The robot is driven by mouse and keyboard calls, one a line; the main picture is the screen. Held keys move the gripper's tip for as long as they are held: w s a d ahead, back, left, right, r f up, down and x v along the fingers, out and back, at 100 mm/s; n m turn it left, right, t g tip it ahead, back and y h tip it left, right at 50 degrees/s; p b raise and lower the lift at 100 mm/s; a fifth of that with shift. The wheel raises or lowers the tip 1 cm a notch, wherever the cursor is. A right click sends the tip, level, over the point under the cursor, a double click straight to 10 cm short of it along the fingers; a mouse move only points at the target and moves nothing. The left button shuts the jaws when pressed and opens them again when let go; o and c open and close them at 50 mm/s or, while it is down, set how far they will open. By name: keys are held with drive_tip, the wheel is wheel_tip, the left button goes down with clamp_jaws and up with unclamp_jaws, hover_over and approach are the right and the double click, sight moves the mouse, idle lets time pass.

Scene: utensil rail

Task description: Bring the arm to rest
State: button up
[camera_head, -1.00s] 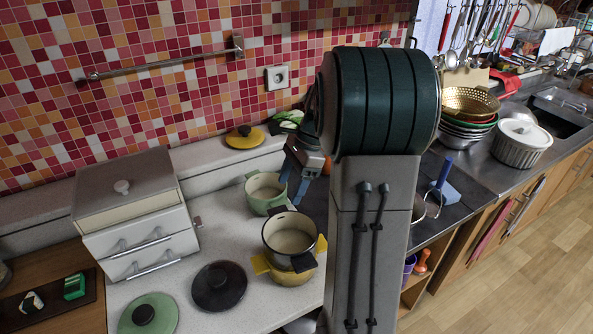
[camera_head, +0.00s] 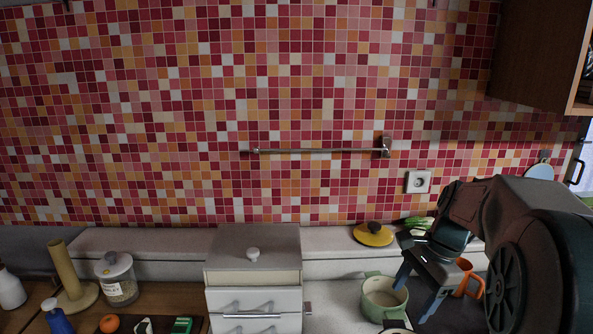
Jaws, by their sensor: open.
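My gripper (camera_head: 409,305) is at the lower right, at the end of my arm, with its two blue fingers spread apart and pointing down. Nothing shows between the fingers. The green pot (camera_head: 383,298) is just left of the fingers in the picture; I cannot tell the exact gap in depth. My arm is bent and fills the lower right corner, hiding the counter behind it.
An orange mug (camera_head: 468,280) shows just right of the gripper, partly hidden. A yellow lid (camera_head: 373,234) lies on the back ledge. A white drawer box (camera_head: 253,275) stands left of the pot. An empty rail (camera_head: 320,151) is on the tiled wall.

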drive_tip(key=s+a+f+n+t+h, duration=0.2)
drive_tip(key=s+a+n, duration=0.7)
drive_tip(key=s+n, duration=0.5)
drive_tip(key=shift+a+f+n+t+h, duration=0.25)
drive_tip(key=shift+n+t+h, duration=0.25)
drive_tip(key=shift+n+h, duration=0.1)
